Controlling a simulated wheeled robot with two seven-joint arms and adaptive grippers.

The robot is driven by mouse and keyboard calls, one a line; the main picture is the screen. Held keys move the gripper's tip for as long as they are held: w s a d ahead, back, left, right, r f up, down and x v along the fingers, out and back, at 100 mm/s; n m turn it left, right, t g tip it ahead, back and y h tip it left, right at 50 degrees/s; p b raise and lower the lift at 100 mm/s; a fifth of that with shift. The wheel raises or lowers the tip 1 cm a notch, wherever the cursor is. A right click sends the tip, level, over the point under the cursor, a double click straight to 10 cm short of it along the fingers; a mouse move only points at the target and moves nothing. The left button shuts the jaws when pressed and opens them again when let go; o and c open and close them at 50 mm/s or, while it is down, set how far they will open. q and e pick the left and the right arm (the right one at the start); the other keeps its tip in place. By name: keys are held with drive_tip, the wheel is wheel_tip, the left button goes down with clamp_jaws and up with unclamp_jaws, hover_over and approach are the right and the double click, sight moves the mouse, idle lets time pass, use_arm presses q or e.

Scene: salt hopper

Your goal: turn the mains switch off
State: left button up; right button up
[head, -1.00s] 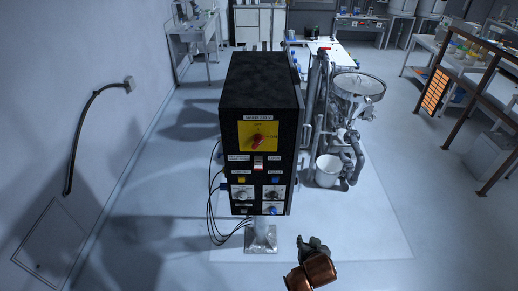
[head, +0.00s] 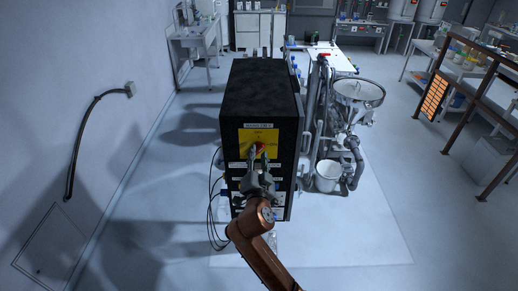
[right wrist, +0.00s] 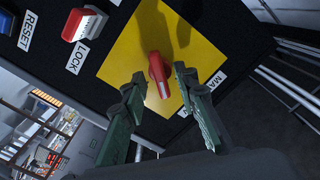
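The mains switch is a red knob (head: 261,146) on a yellow plate (head: 270,134) near the top of the black control box's front. In the right wrist view the red knob (right wrist: 158,76) stands on the yellow plate (right wrist: 200,62), its handle lying at a slant in the picture. My right gripper (head: 258,154) is at the switch. In the right wrist view my right gripper (right wrist: 159,80) is open, with one finger on each side of the knob and a visible gap to it. The setting letters are too small or hidden to read. My left gripper is not in view.
A red-and-white LOCK switch (right wrist: 84,24) sits beside the yellow plate. The steel hopper (head: 358,92) and a white bucket (head: 327,176) stand to the right.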

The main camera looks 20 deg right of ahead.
sight(258, 148)
drive_tip(key=shift+x, duration=1.35)
drive_tip(key=shift+c, duration=0.5)
